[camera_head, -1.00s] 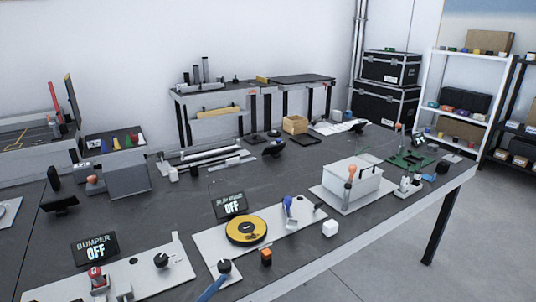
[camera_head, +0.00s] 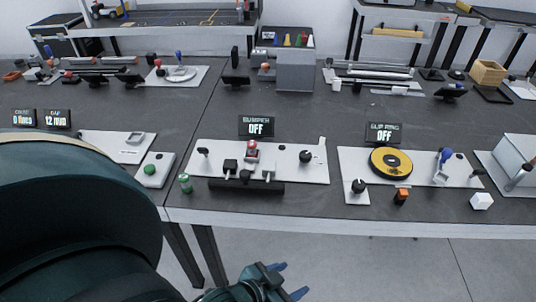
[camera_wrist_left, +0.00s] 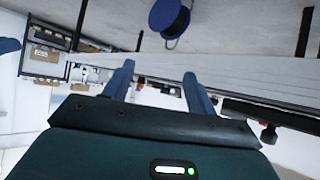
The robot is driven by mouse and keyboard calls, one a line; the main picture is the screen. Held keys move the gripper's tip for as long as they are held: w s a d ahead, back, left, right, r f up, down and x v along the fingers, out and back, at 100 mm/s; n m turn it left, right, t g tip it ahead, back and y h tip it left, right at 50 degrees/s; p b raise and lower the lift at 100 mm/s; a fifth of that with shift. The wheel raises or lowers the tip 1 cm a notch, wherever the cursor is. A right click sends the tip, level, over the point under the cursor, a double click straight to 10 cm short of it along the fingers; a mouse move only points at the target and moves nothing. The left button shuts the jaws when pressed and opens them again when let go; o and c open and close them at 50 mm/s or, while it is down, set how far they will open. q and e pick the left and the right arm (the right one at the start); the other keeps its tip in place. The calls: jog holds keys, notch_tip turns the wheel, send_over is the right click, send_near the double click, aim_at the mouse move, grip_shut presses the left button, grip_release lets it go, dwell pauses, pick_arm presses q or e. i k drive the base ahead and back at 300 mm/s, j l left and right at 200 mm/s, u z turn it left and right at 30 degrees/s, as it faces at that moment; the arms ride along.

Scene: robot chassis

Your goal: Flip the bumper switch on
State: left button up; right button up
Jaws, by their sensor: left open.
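The bumper station is a light panel (camera_head: 285,174) near the table's front edge, mid-view in the head view. Its small black display (camera_head: 256,127) reads "BUMPER OFF". A red-topped switch (camera_head: 252,150) stands on the panel below the display, with a black knob (camera_head: 306,157) to its right. A dark bar (camera_head: 246,187) lies along the panel's front. My left gripper (camera_head: 288,281) is open and empty, low in front of the table edge and apart from the panel. Its two blue fingers also show spread in the left wrist view (camera_wrist_left: 160,82). My right gripper is out of view.
A second panel (camera_head: 374,162) to the right has a yellow disc (camera_head: 390,162) and a display reading OFF. A green can (camera_head: 185,183) and a green-button box (camera_head: 154,170) stand left. An orange block (camera_head: 401,196) and white cube (camera_head: 481,201) sit near the front edge.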

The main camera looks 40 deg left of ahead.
aim_at(203, 150)
jog(key=u, duration=1.6)
